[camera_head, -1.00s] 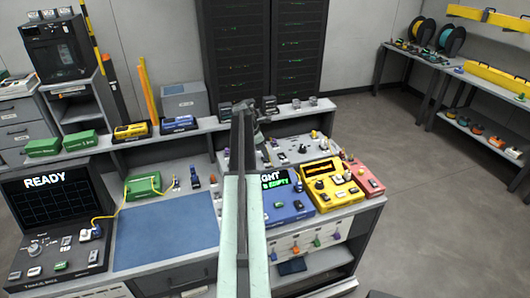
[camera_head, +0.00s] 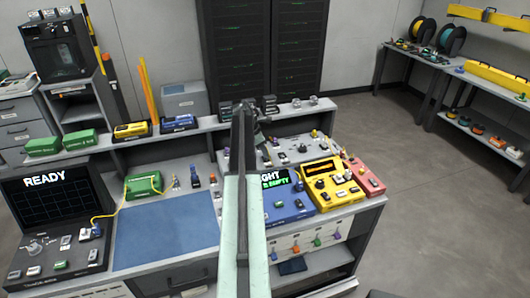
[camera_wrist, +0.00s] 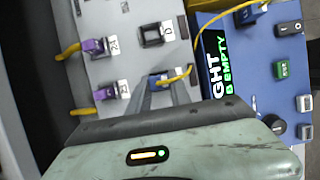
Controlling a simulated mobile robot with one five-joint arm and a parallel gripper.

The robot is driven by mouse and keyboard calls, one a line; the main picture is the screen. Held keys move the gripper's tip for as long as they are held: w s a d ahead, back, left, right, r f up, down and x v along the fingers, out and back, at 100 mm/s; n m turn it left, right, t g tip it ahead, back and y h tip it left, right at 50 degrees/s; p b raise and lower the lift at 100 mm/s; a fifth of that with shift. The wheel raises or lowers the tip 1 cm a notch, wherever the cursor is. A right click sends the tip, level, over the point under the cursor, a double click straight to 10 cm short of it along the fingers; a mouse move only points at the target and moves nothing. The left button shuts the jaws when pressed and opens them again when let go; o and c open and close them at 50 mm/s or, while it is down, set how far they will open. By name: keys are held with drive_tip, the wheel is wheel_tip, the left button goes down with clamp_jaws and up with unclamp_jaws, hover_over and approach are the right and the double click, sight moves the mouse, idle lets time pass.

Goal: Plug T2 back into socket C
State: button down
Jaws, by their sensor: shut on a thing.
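My gripper (camera_wrist: 165,97) is shut on a small blue plug (camera_wrist: 159,79) with a yellow cable, low over a grey socket panel (camera_wrist: 130,15) in the wrist view. The plug's label is hidden, so I cannot confirm it is T2. The fingers cover the spot under the plug; I cannot tell whether it is seated in a socket, and no C mark is readable. An empty dark square socket (camera_wrist: 153,35) marked D lies just beyond. Two purple plugs (camera_wrist: 95,46) with yellow cables sit to the left.
A blue device (camera_wrist: 250,80) with a lit green-and-white display stands right of the panel. A yellow device (camera_head: 325,183) and a red one (camera_head: 365,177) stand farther right. The blue mat (camera_head: 165,232) is bare. A monitor (camera_head: 48,195) reads READY.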

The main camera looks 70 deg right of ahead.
drive_tip(key=shift+f, duration=0.3)
drive_tip(key=c, duration=1.1)
unclamp_jaws()
drive_tip(key=p+v, duration=0.7)
drive_tip(key=v, duration=0.1)
